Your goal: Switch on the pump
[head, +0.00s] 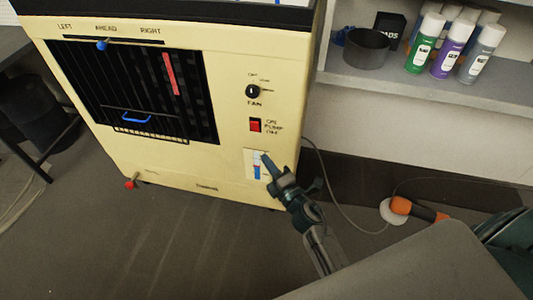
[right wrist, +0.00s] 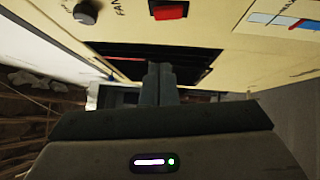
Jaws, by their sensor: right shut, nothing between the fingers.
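The pump switch (head: 255,125) is a red rocker marked ON, PUMP, OFF on the front of a cream cooler (head: 225,60). It also shows in the right wrist view (right wrist: 170,10) at the top, beyond the fingertips. I cannot tell which way the rocker is tipped. My right gripper (head: 265,156) is shut and empty, just below the switch and in front of the water level label (head: 256,172). In the right wrist view its fingers (right wrist: 159,70) are together, and no contact with the switch shows. My left gripper is not in view.
The fan knob (head: 253,91) is above the pump switch. A dark louvred grille (head: 190,90) fills the panel's left. A shelf (head: 420,85) with spray cans (head: 424,45) stands at the right. A cable (head: 345,210) and an orange-handled tool (head: 402,206) lie on the floor.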

